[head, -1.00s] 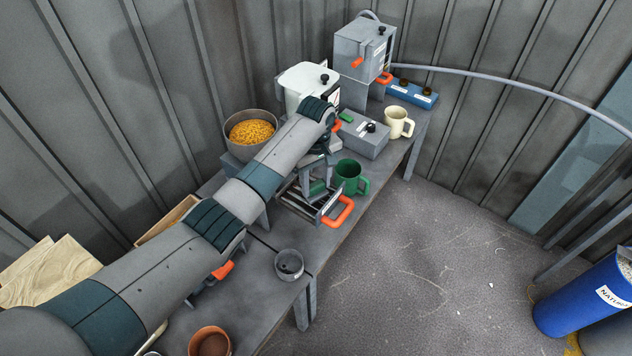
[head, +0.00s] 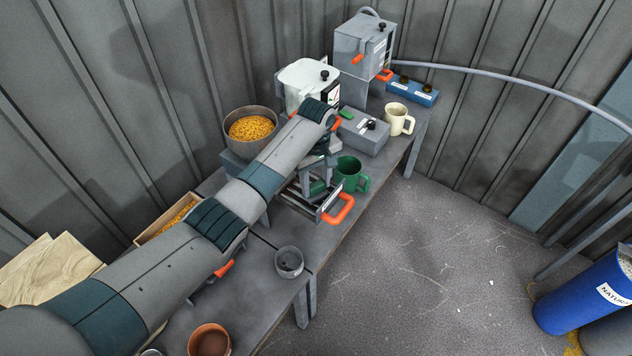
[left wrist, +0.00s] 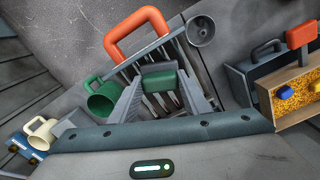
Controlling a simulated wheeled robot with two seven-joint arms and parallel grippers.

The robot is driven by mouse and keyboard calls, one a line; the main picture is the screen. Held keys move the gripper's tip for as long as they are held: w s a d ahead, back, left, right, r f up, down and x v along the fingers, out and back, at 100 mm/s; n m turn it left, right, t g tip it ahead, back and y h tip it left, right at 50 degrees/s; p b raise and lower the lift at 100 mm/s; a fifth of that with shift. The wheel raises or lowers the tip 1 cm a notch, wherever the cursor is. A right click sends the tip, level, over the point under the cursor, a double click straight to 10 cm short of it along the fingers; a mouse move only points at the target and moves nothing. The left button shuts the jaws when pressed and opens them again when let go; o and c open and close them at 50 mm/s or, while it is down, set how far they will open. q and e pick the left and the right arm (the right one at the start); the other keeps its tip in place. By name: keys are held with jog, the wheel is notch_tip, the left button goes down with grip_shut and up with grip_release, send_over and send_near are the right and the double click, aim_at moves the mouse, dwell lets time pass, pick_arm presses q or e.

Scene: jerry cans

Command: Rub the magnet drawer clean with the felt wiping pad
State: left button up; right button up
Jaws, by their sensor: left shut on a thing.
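The magnet drawer (head: 327,216) sticks out over the table's front edge, with an orange handle (head: 345,208). In the left wrist view the drawer (left wrist: 172,46) shows dark parallel bars behind its orange handle (left wrist: 137,31). My left gripper (head: 314,180) is over the drawer and shut on the green felt wiping pad (left wrist: 159,79). The pad lies between the two grey fingers, over the bars; whether it touches them I cannot tell. In the head view my arm and gripper hide most of the drawer's inner part. My right gripper is not in view.
A green mug (head: 351,173) stands close beside the drawer. A grey cup (head: 289,263), a brown pot (head: 210,340) and a cream mug (head: 397,119) stand on the table. A bowl of yellow grains (head: 250,128) and a white hopper (head: 305,84) are behind. The floor in front is clear.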

pick_arm(q)
jog(key=shift+f, duration=0.25)
jog(key=shift+w+a+r, duration=0.1)
jog(key=shift+w+a, duration=0.5)
jog(key=shift+a, duration=0.25)
jog(key=shift+w+a, duration=0.6)
jog(key=shift+a, duration=0.25)
jog(key=shift+d+p, duration=0.1)
jog(key=shift+p, duration=0.2)
jog(key=shift+s, duration=0.1)
